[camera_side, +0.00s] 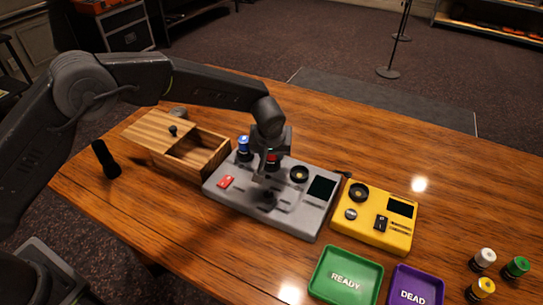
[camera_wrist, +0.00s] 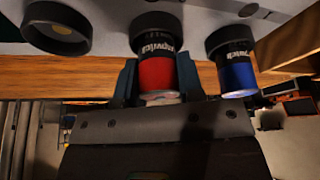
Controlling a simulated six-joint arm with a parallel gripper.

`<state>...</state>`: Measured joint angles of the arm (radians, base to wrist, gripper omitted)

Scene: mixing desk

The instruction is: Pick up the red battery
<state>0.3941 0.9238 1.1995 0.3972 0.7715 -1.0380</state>
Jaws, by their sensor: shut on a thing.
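The red battery (camera_wrist: 157,72) stands with its far end at a black ring socket of the grey mixing desk (camera_side: 235,194). I cannot tell whether it is still seated or slightly raised. My gripper (camera_wrist: 158,80) is shut on it, one finger on each side. In the side view the red battery (camera_side: 272,161) is mostly hidden by my gripper (camera_side: 271,157), which comes down from above.
A blue battery (camera_side: 243,148) stands close on the left, in another socket; an empty socket (camera_side: 299,174) is on the right. A wooden box (camera_side: 215,151), yellow device (camera_side: 370,231), green READY tray (camera_side: 377,272), purple DEAD tray (camera_side: 436,285) and loose batteries (camera_side: 516,267) surround the desk.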

